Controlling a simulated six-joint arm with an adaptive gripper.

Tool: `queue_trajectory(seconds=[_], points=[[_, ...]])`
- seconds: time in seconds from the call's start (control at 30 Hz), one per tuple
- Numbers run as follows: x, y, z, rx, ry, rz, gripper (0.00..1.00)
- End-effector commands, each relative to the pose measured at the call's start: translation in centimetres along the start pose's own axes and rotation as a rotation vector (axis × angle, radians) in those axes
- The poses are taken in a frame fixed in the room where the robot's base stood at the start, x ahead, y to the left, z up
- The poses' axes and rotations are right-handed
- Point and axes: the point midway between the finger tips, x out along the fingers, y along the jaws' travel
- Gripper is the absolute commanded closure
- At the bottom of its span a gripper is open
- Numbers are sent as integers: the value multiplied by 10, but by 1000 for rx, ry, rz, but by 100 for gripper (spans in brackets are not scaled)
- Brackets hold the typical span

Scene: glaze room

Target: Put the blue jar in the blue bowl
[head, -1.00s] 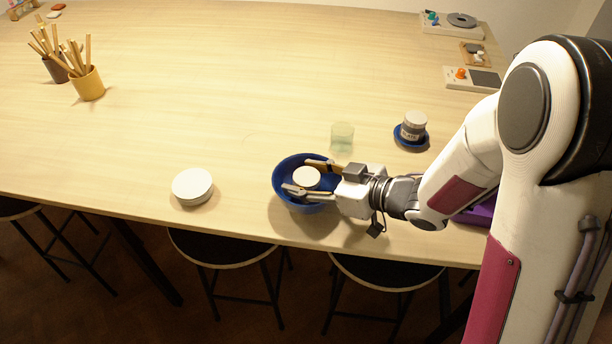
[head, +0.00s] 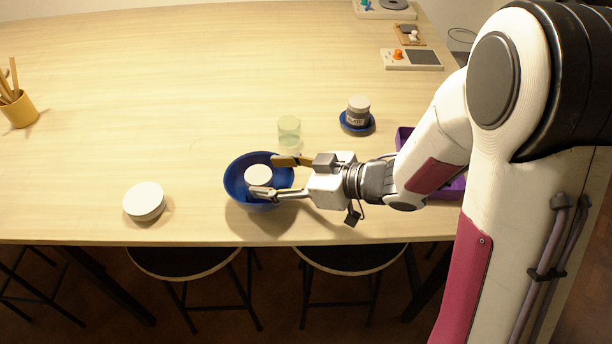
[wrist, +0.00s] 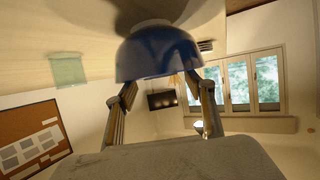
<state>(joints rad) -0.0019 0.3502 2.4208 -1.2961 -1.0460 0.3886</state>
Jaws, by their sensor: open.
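The blue bowl (head: 234,186) stands on the table near its front edge in the head view. A round jar with a white lid (head: 258,174) is inside it; the jar's body is mostly hidden, so I cannot be sure of its colour. My gripper (head: 263,175) reaches in from the right, open, with one finger on the far side of the lid and one on the near side. In the wrist view the bowl (wrist: 158,58) shows inverted beyond my spread fingers (wrist: 163,85); the jar cannot be made out there.
A grey jar with a white lid (head: 357,113) stands on a blue saucer (head: 368,127). A pale green glass (head: 289,130) is behind the bowl, a white round dish (head: 144,201) to its left. A purple container (head: 404,136) lies behind my arm. The table's middle is clear.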

Motion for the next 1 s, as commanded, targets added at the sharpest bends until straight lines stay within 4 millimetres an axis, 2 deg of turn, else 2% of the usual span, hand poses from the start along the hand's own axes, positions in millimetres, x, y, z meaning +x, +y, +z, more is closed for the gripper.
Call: queue_trajectory(seconds=[0.6,1.0], points=[[-64,1,0,0,0,3,46],[-79,0,0,1,-1,0,46]])
